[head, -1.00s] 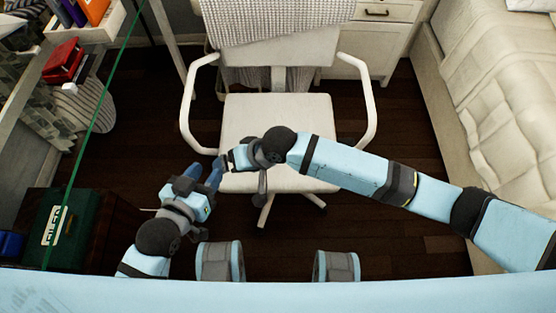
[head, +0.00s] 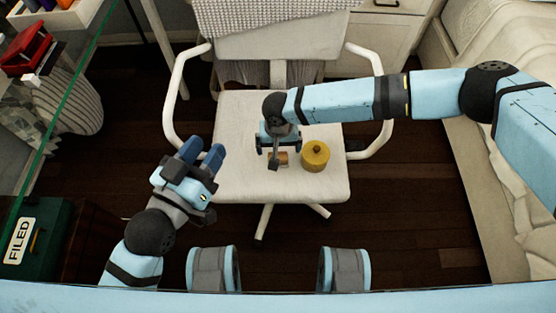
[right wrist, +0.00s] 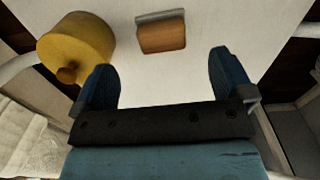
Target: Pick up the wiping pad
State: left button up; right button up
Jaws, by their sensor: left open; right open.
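A small block with a wood-brown face and a grey strip, which looks like the wiping pad (head: 281,159), lies on the white chair seat (head: 240,112). In the right wrist view the wiping pad (right wrist: 162,37) lies just beyond my fingertips, between their lines and apart from them. My right gripper (head: 279,146) is open and empty over the seat, partly covering the pad in the head view; it also shows in the right wrist view (right wrist: 163,62). My left gripper (head: 202,152) is open and empty at the seat's left edge.
A yellow round pot with a knob (head: 315,157) stands on the seat right of the pad; the right wrist view shows it left (right wrist: 78,48). Chair armrests (head: 372,110) rise at both sides. A bed (head: 470,140) is at right, a glass-edged desk at left.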

aim_at(278, 156)
notch_tip(278, 156, down, 3)
jog(key=shift+r+b, duration=0.2)
jog(key=shift+b, duration=0.1)
notch_tip(278, 156, down, 2)
jog(key=shift+w+f+b, duration=0.15)
jog(key=shift+b, duration=0.65)
notch_tip(278, 156, down, 2)
jog(key=shift+w+a+f+b, duration=0.1)
jog(key=shift+b, duration=0.4)
jog(key=shift+f, duration=0.2)
pick_arm(q)
jog(key=shift+s+d+r+t+h, duration=0.1)
jog(key=shift+d+r+t+h, duration=0.15)
jog(key=shift+d+r+h, duration=0.2)
jog(key=shift+d+r+t+h, duration=0.25)
jog(key=shift+r+h, duration=0.1)
jog(key=shift+r, duration=0.2)
pick_arm(e)
jog(key=shift+c, duration=0.2)
jog(key=c, duration=1)
